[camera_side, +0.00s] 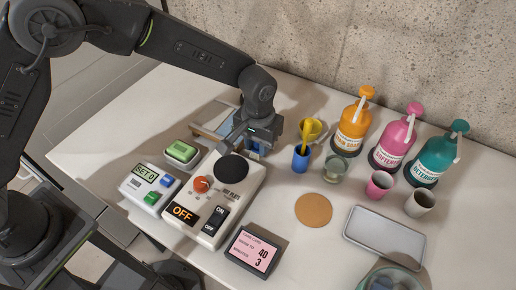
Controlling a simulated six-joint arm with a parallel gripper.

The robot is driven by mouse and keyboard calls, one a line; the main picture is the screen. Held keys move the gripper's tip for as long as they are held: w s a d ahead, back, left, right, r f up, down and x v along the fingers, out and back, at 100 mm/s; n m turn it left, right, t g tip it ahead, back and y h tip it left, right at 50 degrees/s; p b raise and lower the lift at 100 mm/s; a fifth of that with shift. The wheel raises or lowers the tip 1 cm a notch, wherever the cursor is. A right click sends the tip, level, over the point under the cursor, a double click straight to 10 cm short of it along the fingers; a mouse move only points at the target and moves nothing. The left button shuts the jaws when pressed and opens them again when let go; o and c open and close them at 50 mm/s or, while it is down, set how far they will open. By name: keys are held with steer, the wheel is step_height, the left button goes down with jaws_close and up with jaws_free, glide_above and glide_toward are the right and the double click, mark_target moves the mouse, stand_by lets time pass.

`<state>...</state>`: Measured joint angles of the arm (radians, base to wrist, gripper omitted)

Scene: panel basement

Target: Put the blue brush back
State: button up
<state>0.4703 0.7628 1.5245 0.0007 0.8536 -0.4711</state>
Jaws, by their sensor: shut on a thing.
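My gripper (256,148) points down beside the hot plate, at the back of the table. It is shut on a blue thing that shows only in small part between and below the jaws. This looks like the blue brush, but the jaws hide most of it. A blue cup (300,160) stands upright just right of my gripper, with a yellow-handled tool (307,134) in it. Whether the held thing touches the table or anything else cannot be told.
The hot plate (212,222) reads OFF. A set-point box (148,185), a green-topped block (182,151) and a pink display (253,250) surround it. A glass jar (336,168), pump bottles (352,128), small cups (380,184), a cork disc (313,210) and a grey tray (384,237) stand right.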

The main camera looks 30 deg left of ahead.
steer(key=shift+f, duration=1.2)
steer(key=shift+f, duration=0.15)
steer(key=o, duration=1)
steer(key=shift+c, duration=0.2)
